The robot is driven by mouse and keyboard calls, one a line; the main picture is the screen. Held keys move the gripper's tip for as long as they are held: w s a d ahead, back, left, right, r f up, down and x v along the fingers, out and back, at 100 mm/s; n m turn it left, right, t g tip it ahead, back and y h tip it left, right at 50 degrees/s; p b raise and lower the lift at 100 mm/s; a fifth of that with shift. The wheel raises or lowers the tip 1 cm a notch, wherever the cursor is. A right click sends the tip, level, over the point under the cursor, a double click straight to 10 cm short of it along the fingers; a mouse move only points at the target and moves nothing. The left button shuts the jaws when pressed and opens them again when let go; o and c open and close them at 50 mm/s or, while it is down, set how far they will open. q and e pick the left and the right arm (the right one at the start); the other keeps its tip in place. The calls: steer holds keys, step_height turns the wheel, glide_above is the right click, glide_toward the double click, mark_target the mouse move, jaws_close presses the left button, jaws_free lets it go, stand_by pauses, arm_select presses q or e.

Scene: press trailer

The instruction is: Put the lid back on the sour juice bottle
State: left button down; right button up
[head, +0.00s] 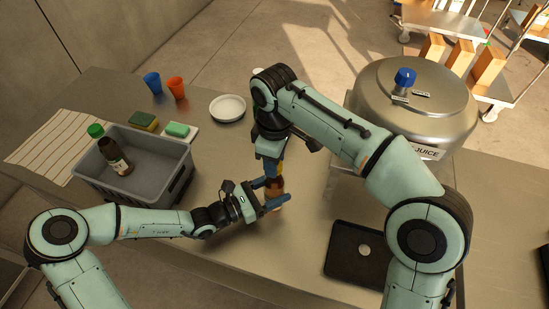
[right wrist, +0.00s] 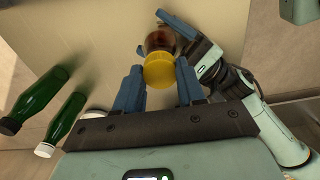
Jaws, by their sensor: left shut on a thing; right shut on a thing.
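A brown bottle (head: 276,190) stands over the middle of the metal table, with my left gripper (head: 274,193) shut around its body. My right gripper (head: 270,170) points down from above, at the bottle's top. In the right wrist view, a yellow lid (right wrist: 159,70) sits between the blue fingers of my right gripper (right wrist: 160,80), which is shut on it. The brown bottle (right wrist: 160,40) is directly beyond the lid, in line with it, and the two appear to touch. Whether the lid is fully seated cannot be told. In the head view my right gripper hides most of the lid.
A grey crate (head: 150,190) at left holds a brown bottle with a green cap (head: 115,160). Cups, sponges and a white bowl (head: 228,108) stand at the back. A juice tank (head: 415,105) and black tray (head: 352,260) are at right. Green bottles (right wrist: 40,90) show in the wrist view.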

steer(key=m, duration=0.7)
steer(key=o, duration=1.3)
steer(key=shift+c, duration=0.2)
step_height(320, 180, up, 12)
arm_select(q)
steer(key=shift+c, duration=0.5)
jaws_free()
